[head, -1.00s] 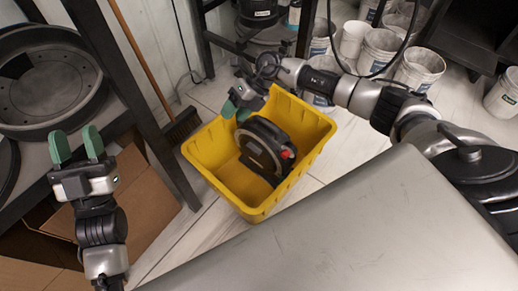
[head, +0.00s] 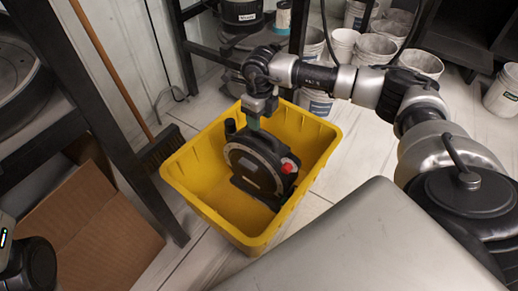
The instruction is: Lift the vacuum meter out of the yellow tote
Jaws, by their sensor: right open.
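The vacuum meter (head: 245,168) is a black round housing with a pale rim scale and a red knob. It stands upright inside the yellow tote (head: 207,205) on the floor, with tote wall visible around it. My right gripper (head: 252,124) points down at the meter's upper back edge, inside the tote's far side. Its jaws are open; one green fingertip shows, and the other is hard to make out. Whether it touches the meter cannot be told. Only a dark part of my left arm shows at the lower left corner; its fingers are out of view.
A broom (head: 160,145) stands left of the tote by a dark rack post (head: 112,125). An open cardboard box (head: 100,235) lies at the lower left. Several white buckets (head: 374,50) stand behind. A grey flat surface (head: 370,245) fills the front right.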

